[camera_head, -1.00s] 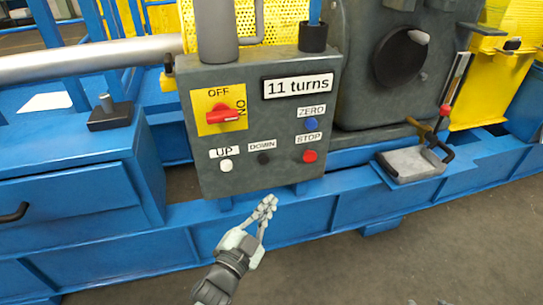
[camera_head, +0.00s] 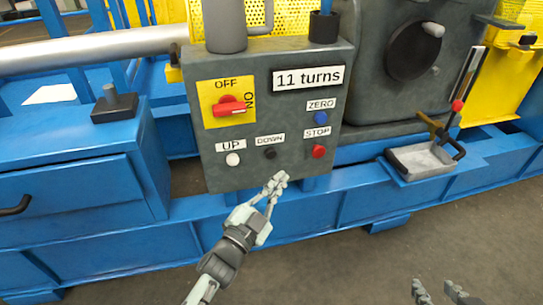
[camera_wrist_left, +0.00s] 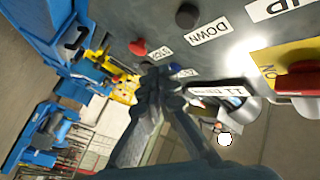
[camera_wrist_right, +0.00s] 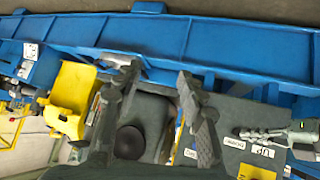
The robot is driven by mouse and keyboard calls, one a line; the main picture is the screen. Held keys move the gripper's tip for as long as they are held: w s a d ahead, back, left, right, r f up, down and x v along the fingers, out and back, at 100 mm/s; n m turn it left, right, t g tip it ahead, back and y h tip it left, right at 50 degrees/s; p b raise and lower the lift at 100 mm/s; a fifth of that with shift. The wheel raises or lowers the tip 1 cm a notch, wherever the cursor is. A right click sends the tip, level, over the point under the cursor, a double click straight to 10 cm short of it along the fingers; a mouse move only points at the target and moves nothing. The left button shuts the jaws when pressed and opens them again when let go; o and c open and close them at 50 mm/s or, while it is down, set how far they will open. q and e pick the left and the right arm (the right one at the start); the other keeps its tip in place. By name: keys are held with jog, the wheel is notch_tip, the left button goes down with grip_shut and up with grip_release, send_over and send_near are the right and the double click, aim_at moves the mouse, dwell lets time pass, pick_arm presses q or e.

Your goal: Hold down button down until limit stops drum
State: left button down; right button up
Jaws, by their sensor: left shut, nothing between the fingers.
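The black DOWN button (camera_head: 269,153) sits on the grey control panel (camera_head: 250,176), between the white UP button (camera_head: 233,159) and the red STOP button (camera_head: 319,151). The display (camera_head: 308,77) reads 11 turns. The red rotary switch (camera_head: 229,106) points at ON. My left gripper (camera_head: 278,181) is shut and empty, just below the DOWN button in the head view and apart from it. In the left wrist view, the DOWN button (camera_wrist_left: 187,15) is above the fingertips (camera_wrist_left: 162,80). My right gripper (camera_head: 441,291) is open and empty at the bottom right. I cannot identify the drum.
A blue ZERO button (camera_head: 321,118) is above STOP. A blue frame beam (camera_head: 380,203) runs below the panel. A grey tray (camera_head: 424,160) and a red-knobbed lever (camera_head: 458,104) stand at the right. The floor (camera_head: 350,265) in front is clear.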

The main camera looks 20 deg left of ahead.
aim_at(277, 154)
pick_arm(q)
jog(key=shift+w+a, duration=0.5)
jog(key=shift+w, duration=0.25)
jog(key=shift+w+a, duration=0.55)
jog(key=shift+w, duration=0.25)
jog(key=shift+w+a, duration=0.5)
jog(key=shift+w, duration=0.25)
pick_arm(e)
jog(key=shift+w+a+r+t+y, duration=0.4)
jog(key=shift+w+a+r+t, duration=0.2)
jog(key=shift+w+a+r, duration=0.15)
pick_arm(q)
jog(key=shift+w+a, duration=0.25)
jog(key=shift+w, duration=0.1)
jog(key=shift+w+a, duration=0.3)
jog(key=shift+w, duration=0.1)
dwell(4.2)
